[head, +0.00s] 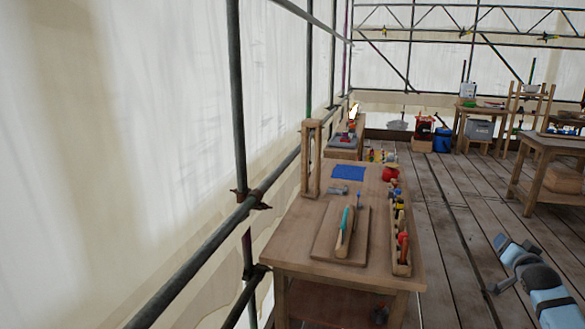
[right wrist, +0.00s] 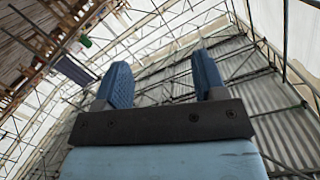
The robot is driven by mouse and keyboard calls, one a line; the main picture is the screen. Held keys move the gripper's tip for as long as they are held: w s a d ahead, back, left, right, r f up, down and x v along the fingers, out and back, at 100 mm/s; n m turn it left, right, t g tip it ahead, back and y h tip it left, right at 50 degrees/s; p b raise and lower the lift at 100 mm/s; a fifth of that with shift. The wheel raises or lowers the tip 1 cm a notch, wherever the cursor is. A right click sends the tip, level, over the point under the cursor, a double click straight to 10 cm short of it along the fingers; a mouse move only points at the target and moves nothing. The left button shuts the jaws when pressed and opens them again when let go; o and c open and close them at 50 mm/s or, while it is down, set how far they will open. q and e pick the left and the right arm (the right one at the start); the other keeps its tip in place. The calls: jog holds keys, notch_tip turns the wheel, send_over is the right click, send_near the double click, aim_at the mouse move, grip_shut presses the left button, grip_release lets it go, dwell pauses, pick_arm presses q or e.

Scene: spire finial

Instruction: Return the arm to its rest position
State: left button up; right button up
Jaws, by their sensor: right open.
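My right arm (head: 537,283), pale blue with dark joints, shows at the lower right of the head view, beside the workbench (head: 285,245) and apart from it, over the plank floor. In the right wrist view my right gripper (right wrist: 165,85) has its two blue fingers spread wide, with nothing between them. Scaffold poles and pale sheeting show beyond the fingers. My left gripper is in neither view.
On the workbench lie a board (head: 325,240) with a wooden-handled tool, a blue cloth (head: 348,173) and a long tool tray (head: 402,268). A wooden frame (head: 304,160) stands at its back left. Another table (head: 555,143) stands right. Plank floor between is mostly clear.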

jog(key=s+d+r+h, duration=0.1)
jog(key=s+d+r, duration=0.1)
jog(key=d+r, duration=0.3)
jog(key=s+a+f+n+g+y, duration=0.1)
jog(key=s+a+f+n+y, duration=0.15)
jog(key=s+a+f, duration=0.45)
jog(key=s+a+f+n+g+y, duration=0.1)
jog(key=s+a+f+n, duration=0.3)
jog(key=f, duration=0.5)
jog(key=s+a+f+n+g+y, duration=0.1)
jog(key=s+a+f+n+y, duration=0.1)
jog(key=s+a+f+n, duration=0.45)
jog(key=s+a+f+n+g+y, duration=0.1)
jog(key=s+a+f, duration=0.35)
jog(key=s, duration=0.25)
jog(key=s+a+f+n+g+y, duration=0.1)
jog(key=s+a+f, duration=0.2)
jog(key=s+a, duration=0.35)
jog(key=s+a+f+n+g+y, duration=0.15)
jog(key=s+a+f, duration=0.25)
jog(key=s, duration=0.4)
jog(key=a+r+m+t, duration=0.2)
jog(key=a+m, duration=0.3)
jog(key=a, duration=0.9)
notch_tip(320, 180, up, 9)
jog(key=d+p, duration=0.1)
jog(key=p, duration=1)
jog(key=shift+r, duration=0.15)
jog(key=shift+d, duration=0.1)
